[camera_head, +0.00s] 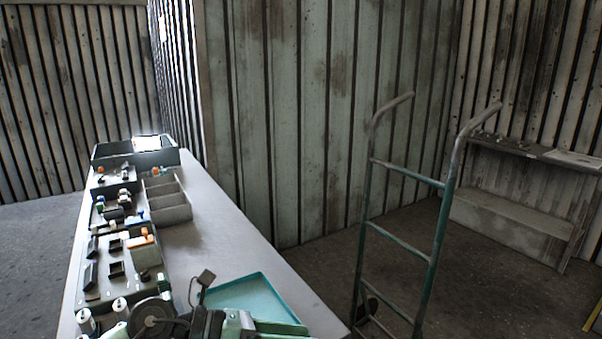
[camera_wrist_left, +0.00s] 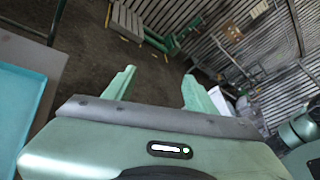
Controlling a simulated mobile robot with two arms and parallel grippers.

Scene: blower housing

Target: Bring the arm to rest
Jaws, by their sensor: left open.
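My left gripper (camera_wrist_left: 158,76) shows in the left wrist view with its two green fingers wide apart. Nothing is between the fingers, and the floor shows behind them. A teal tray (camera_wrist_left: 20,100) lies to the left of the gripper in that view. In the head view, green and dark parts at the bottom edge overlap the near side of the teal tray (camera_head: 262,291); I cannot make out the fingers there. My right gripper is in neither view.
The long table (camera_head: 218,218) holds a grey divided bin (camera_head: 170,211), a dark box at its far end, and panels with small parts along its left side. Its right strip is mostly clear. A green hand truck (camera_head: 403,228) stands to the right, before a wooden bench (camera_head: 510,212).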

